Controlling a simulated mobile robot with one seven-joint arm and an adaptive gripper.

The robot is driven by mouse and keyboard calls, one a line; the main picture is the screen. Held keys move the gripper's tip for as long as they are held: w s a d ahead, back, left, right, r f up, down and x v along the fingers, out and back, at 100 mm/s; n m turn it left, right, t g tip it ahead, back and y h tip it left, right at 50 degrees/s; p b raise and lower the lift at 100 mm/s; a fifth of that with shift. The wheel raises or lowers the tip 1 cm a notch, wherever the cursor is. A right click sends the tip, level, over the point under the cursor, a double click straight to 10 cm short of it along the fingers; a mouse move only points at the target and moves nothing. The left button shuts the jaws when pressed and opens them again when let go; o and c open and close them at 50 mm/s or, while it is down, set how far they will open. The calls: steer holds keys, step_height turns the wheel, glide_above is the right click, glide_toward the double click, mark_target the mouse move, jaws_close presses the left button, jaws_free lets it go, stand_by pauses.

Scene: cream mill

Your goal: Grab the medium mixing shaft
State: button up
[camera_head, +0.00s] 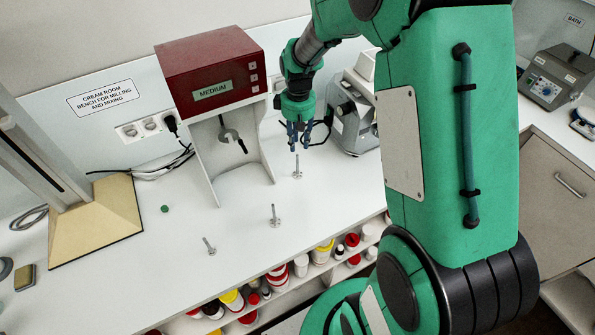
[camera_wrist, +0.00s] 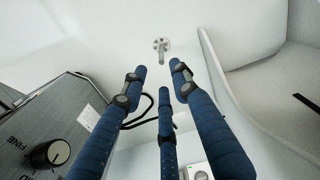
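Three metal mixing shafts with small round feet stand on the white bench in the head view: a left one (camera_head: 209,246), a middle one (camera_head: 275,216) and a right one (camera_head: 297,172). The left looks shortest; no labels show, so I cannot tell for certain which is the medium one. My gripper (camera_head: 299,144) points down just above the right shaft, its blue fingers spread and empty. In the wrist view my gripper (camera_wrist: 160,78) has three fingers apart, with a shaft (camera_wrist: 161,48) beyond the fingertips, not between them.
A red-topped mixer (camera_head: 212,70) reading MEDIUM stands left of my gripper. A grey mill (camera_head: 352,120) stands close on the right; its knob (camera_wrist: 48,154) shows in the wrist view. A small green object (camera_head: 165,208) lies on the bench. Bottles (camera_head: 301,264) fill the shelf below.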

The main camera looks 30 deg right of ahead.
glide_toward(297, 174)
steer(key=shift+w+d+f+b, duration=0.15)
steer(key=shift+w+d+b, duration=0.1)
steer(key=shift+d+b, duration=0.15)
steer(key=shift+a+f+b, duration=0.2)
steer(key=shift+f+b, duration=0.2)
steer(key=shift+f, duration=2.2)
steer(key=shift+s, duration=0.1)
steer(key=shift+c, duration=0.2)
jaws_close()
